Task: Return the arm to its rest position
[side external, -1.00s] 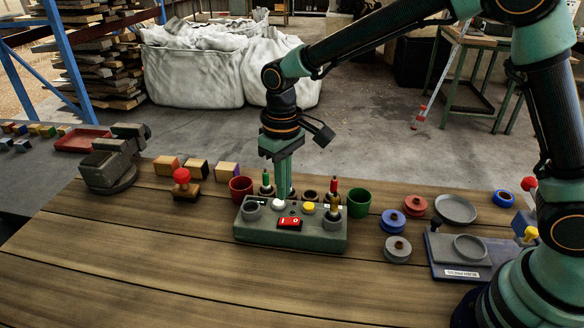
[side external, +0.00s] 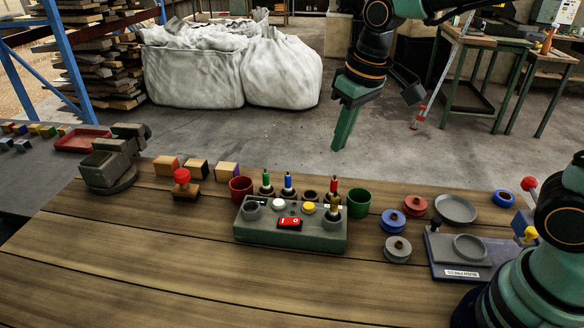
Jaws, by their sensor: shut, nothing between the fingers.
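My gripper (side external: 342,140) hangs in the air above and behind the workbench, right of centre in the side external view. Its green fingers are together and point down, slightly to the left, with nothing between them. It is well clear of the green-grey control box (side external: 270,236) on the bench. Most of my upper arm is out of the picture at the top right.
Pegs with green, blue and red tops (side external: 334,186) stand behind the control box, between a red cup (side external: 240,188) and a green cup (side external: 358,203). A vise (side external: 108,170), a red-knobbed stamp (side external: 182,178) and wooden blocks (side external: 197,169) are left. Spools and a press (side external: 455,262) are right. The front bench is clear.

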